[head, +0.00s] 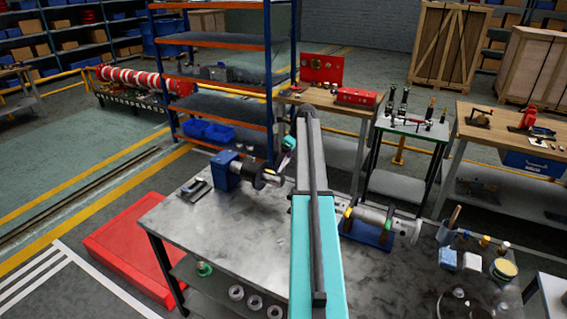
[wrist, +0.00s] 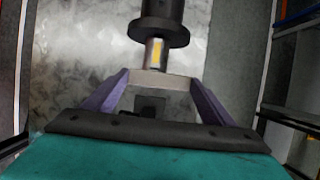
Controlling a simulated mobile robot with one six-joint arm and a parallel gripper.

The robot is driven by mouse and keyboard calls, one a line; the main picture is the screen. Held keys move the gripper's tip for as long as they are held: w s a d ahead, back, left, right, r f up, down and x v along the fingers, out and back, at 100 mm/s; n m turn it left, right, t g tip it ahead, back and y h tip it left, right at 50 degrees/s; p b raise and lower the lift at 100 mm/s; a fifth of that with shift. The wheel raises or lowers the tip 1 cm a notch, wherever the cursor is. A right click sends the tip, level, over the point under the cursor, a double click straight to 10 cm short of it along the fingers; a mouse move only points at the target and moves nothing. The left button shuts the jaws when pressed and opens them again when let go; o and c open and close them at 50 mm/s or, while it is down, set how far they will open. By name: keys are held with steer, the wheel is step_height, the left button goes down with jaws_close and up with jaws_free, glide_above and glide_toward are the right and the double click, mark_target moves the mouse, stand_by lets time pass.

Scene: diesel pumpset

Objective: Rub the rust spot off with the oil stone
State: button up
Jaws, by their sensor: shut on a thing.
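In the wrist view a bare metal shaft (wrist: 149,54) juts from a wide black collar (wrist: 160,31) and carries an orange-yellow rust spot (wrist: 156,49). My gripper (wrist: 162,78) has its two purple fingers closed on a pale grey-beige bar, the oil stone (wrist: 163,79). The stone lies crosswise at the end of the shaft, just below the spot in the picture. I cannot tell whether it touches the shaft. In the head view my gripper (head: 288,147) is near the black collar (head: 263,177), partly hidden by my arm. The stone cannot be made out there.
A blue block (head: 226,171) stands on the grey metal bench (head: 225,225) beside the collar. A blue-based machine part (head: 372,232) and several small containers (head: 473,260) are on the right. A red platform (head: 125,245) lies on the floor left. The bench's front middle is clear.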

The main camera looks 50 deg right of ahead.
steer(key=shift+r, duration=1.15)
steer(key=w+a+f+n+g+y+b, duration=0.15)
steer(key=a+n, duration=0.25)
steer(key=a, duration=0.7)
steer(key=w+a+f+n+y+b, duration=0.1)
steer(key=w+a+f+n+b, duration=0.15)
steer(key=a, duration=0.75)
steer(key=w+a+f+n+g+y+b, duration=0.1)
steer(key=w+a+f+n+b, duration=0.2)
steer(key=a, duration=0.8)
steer(key=s+a+f+n+g+b, duration=0.1)
steer(key=s+a+n+b, duration=0.1)
steer(key=a, duration=0.7)
steer(key=s+a+f+n+g+b, duration=0.2)
steer(key=s+a+n, duration=0.2)
steer(key=a, duration=0.6)
steer(key=s+a+f+n+g+h+b, duration=0.1)
steer(key=s+a+f+n+b, duration=0.1)
steer(key=a+n, duration=0.5)
steer(key=s+a, duration=0.1)
steer(key=a, duration=0.2)
steer(key=shift+s+a+f+b, duration=0.25)
steer(key=shift+s+b, duration=0.1)
steer(key=shift+s, duration=0.05)
steer(key=shift+s+g, duration=0.15)
steer(key=shift+g, duration=0.1)
